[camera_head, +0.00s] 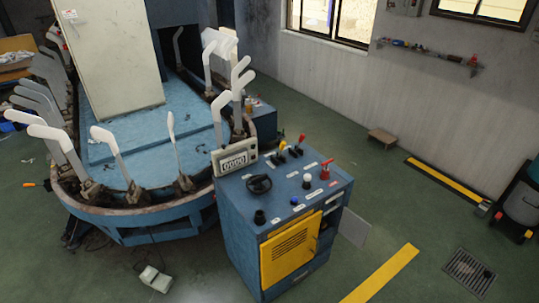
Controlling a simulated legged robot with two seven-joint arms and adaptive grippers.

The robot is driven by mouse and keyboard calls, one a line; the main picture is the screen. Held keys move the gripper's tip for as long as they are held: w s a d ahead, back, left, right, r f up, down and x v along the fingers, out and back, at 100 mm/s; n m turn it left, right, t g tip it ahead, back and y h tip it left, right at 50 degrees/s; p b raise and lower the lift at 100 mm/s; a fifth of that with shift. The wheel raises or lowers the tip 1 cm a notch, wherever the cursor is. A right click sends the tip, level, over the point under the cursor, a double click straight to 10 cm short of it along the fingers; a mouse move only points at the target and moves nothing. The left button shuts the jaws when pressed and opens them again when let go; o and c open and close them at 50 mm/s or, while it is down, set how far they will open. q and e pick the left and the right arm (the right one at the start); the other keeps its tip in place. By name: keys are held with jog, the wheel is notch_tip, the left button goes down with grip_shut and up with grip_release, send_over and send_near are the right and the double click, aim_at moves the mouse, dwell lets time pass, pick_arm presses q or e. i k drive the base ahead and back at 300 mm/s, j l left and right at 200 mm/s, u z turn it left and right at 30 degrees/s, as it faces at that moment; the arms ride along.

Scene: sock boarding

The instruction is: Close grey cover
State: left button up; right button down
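A blue control cabinet (235,220) stands in the lower middle of the head view. A flat grey cover (355,228) sticks out from its right side, swung away from the cabinet, so it looks open. Its hinge is too small to make out. A yellow louvred door (288,252) is on the cabinet's front and looks shut. Neither of my grippers is in view.
The cabinet top carries a black handwheel (259,184), levers and a counter display (235,157). A blue machine (150,215) with upright white sock forms stands at left.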

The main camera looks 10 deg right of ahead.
aim_at(354, 228)
jog(key=l+u, duration=0.15)
jog(key=u, duration=0.45)
jog(key=l+u, duration=0.25)
jog(key=l, duration=0.3)
jog(key=l+u, duration=0.3)
jog(key=l, duration=0.2)
jog(key=k+l+u, duration=0.25)
jog(key=l, duration=0.25)
jog(key=k+l, duration=0.1)
jog(key=l, duration=0.3)
jog(key=k+l+u, duration=0.1)
jog(key=l, duration=0.3)
jog(key=k+l, duration=0.1)
jog(key=l, duration=0.25)
jog(key=k+l, duration=0.1)
jog(key=l, duration=0.3)
jog(key=k+l+u, duration=0.1)
jog(key=l, duration=0.3)
jog(key=k+l, duration=0.1)
jog(key=l, duration=0.25)
jog(key=k+l+u, duration=0.1)
jog(key=l, duration=0.3)
jog(key=k+l, duration=0.15)
jog(key=l, duration=0.2)
